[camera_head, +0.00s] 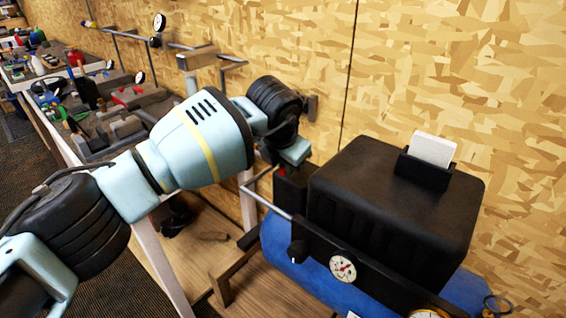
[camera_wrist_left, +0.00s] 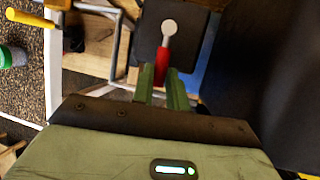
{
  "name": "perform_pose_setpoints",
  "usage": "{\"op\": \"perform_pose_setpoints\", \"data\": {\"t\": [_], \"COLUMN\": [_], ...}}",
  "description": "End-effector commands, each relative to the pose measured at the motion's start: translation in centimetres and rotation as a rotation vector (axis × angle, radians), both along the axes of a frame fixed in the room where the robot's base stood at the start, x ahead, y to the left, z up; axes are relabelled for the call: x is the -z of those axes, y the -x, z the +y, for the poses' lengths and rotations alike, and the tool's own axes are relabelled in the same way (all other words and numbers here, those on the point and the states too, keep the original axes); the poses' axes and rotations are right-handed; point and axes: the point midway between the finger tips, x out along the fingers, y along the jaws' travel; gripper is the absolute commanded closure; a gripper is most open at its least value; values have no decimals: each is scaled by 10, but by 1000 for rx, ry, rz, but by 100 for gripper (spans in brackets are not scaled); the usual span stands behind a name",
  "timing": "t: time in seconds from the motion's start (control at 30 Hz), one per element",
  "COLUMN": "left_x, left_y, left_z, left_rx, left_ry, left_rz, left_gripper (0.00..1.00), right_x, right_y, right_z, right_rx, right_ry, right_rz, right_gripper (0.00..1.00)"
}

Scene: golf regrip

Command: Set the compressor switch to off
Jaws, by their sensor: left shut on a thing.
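The compressor (camera_head: 385,205) stands at the right in the head view, with a black housing over a blue tank (camera_head: 330,285). Its black switch box (camera_head: 292,188) is at the housing's left end, with a small red spot (camera_head: 282,171) on top, partly under my left wrist. In the left wrist view the switch shows as a red lever (camera_wrist_left: 162,62) with a round grey end (camera_wrist_left: 169,27) against a dark plate. My left gripper (camera_wrist_left: 160,74) has its two green fingers closed on either side of the red lever. The switch's on or off marking cannot be read. My right gripper is not in view.
A wood-chip board wall (camera_head: 450,80) is close behind the compressor. A pressure gauge (camera_head: 342,268) and a black knob (camera_head: 298,252) are on its front. A white card (camera_head: 432,149) stands in a holder on top. A cluttered workbench (camera_head: 110,115) runs along the left.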

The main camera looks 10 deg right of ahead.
Motion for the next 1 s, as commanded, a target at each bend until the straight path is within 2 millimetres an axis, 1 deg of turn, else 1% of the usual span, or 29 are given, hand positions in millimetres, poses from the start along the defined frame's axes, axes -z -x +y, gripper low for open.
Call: {"op": "perform_pose_setpoints", "data": {"t": [0.23,0.27,0.4,0.43,0.67,0.77,0.87,1.0], "left_x": [0,0,0,0,0,-3,-13,-35], "left_y": [0,0,0,0,0,1,5,14], "left_z": [0,0,0,0,0,1,3,6], "left_rx": [-3,-3,-2,-2,-1,-2,-2,0], "left_ry": [1,1,1,1,1,2,1,1], "left_rz": [2,2,2,2,1,0,-1,-3], "left_gripper": [100,84,65,63,63,63,63,63], "right_x": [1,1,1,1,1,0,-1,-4], "right_y": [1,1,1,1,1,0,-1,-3], "right_z": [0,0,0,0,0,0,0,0], "right_rx": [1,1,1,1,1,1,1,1], "right_ry": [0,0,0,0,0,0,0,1], "right_rz": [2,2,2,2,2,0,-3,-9], "right_gripper": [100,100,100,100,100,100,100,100]}}
